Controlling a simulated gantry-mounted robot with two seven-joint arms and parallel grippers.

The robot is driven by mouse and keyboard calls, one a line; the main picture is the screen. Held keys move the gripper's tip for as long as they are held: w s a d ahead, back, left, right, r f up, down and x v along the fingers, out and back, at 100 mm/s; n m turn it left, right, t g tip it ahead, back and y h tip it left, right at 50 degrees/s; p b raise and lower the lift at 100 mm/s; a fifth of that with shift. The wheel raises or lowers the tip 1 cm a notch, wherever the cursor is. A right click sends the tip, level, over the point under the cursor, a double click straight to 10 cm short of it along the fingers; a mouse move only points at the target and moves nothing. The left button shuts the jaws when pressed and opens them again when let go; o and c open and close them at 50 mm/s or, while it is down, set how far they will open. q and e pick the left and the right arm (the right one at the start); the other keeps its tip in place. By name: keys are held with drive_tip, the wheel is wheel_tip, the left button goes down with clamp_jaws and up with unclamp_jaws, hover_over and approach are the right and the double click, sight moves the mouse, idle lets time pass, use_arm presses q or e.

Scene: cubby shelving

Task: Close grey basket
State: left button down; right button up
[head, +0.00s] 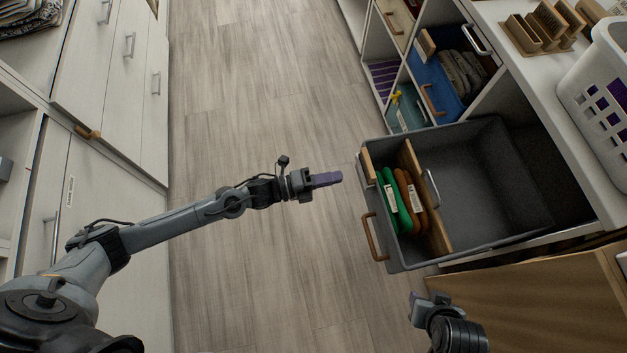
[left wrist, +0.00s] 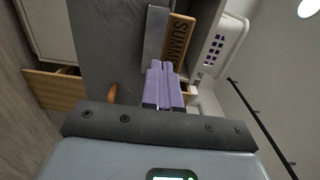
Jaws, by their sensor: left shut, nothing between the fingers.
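The grey basket (head: 482,243) sticks out of a cubby in the shelving on the right of the head view, pulled out over the floor. It has a brown handle (head: 370,237) on its front face and holds green and orange items beside a wooden divider. My left gripper (head: 338,178) is shut and empty, in the air a little left of the basket's front, apart from it. Its purple fingers (left wrist: 162,86) show together in the left wrist view, with a grey surface beyond. My right gripper (head: 415,300) is partly in view below the basket; its fingers are not clear.
A blue basket (head: 432,78) and a teal basket (head: 404,110) sit in nearby cubbies. A white laundry basket (head: 600,88) and wooden organisers (head: 543,25) stand on the counter top. White cabinets (head: 105,80) line the left. The floor (head: 265,90) between is clear.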

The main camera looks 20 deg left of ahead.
sight(362, 172)
use_arm(q)
drive_tip(key=b+x, duration=0.1)
drive_tip(key=x, duration=0.2)
drive_tip(key=shift+w+d+f, duration=0.1)
drive_tip(key=shift+d+f, duration=0.05)
drive_tip(key=shift+d, duration=0.3)
drive_tip(key=shift+w+d+b, duration=0.4)
drive_tip(key=shift+d, duration=0.05)
drive_tip(key=shift+w+d, duration=0.1)
